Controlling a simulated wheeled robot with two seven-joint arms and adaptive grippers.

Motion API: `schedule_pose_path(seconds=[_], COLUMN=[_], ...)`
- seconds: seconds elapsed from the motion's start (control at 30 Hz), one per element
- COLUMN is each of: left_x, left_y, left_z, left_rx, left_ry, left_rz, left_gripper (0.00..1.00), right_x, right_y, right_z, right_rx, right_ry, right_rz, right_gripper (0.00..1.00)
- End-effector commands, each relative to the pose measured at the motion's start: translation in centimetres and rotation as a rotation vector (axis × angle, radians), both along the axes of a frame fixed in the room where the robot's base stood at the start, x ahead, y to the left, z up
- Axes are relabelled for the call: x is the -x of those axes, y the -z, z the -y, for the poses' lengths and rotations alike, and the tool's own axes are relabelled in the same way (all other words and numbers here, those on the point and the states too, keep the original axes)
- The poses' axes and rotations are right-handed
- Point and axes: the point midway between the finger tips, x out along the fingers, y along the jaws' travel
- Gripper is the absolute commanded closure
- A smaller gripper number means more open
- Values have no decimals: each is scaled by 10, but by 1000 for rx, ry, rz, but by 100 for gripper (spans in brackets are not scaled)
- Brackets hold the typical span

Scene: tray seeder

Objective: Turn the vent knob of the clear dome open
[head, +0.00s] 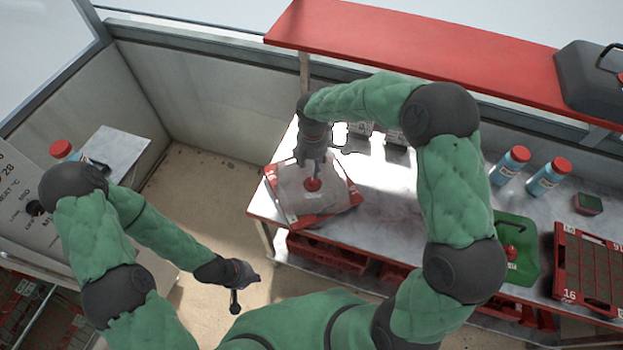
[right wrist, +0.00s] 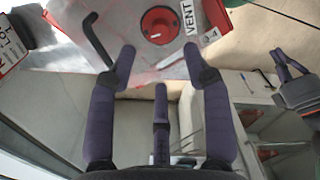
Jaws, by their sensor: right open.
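The clear dome (head: 330,204) covers a red tray at the left end of the bench. Its red round vent knob (head: 312,184) is on top. In the right wrist view the knob (right wrist: 160,22) has a small white mark and sits beside a "VENT" label (right wrist: 187,17). My right gripper (head: 316,162) is just above the dome by the knob. Its fingers (right wrist: 160,62) are open and empty, apart from the knob. My left gripper (head: 240,278) hangs low over the floor at the left, away from the dome; its finger opening is unclear.
A red shelf (head: 430,50) overhangs the bench's back. Bottles with red caps (head: 510,165), a green tray (head: 515,245) and a seed tray (head: 590,270) stand on the right. A black handle (right wrist: 95,40) is near the knob. The bench middle is clear.

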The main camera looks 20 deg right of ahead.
Motion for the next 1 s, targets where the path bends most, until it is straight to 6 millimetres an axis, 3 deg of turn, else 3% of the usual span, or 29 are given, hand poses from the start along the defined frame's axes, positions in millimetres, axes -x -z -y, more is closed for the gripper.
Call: schedule_pose_path(seconds=[0.1, 0.4, 0.6, 0.9, 1.0], left_x=[0, 0, 0, 0, 0], left_y=[5, 12, 14, 14, 14], left_z=[0, 0, 0, 0, 0], left_rx=[0, 0, 0, 0, 0], left_ry=[0, 0, 0, 0, 0], left_rz=[0, 0, 0, 0, 0], left_gripper=[100, 100, 100, 100, 100], right_x=[1, 1, 1, 1, 1], right_y=[26, 71, 84, 86, 86], right_z=[0, 0, 0, 0, 0], right_rx=[0, 0, -1, -1, -1], right_ry=[2, 3, 3, 3, 3], right_rz=[-6, -3, -2, -2, -2], right_gripper=[50, 50, 50, 50, 75])
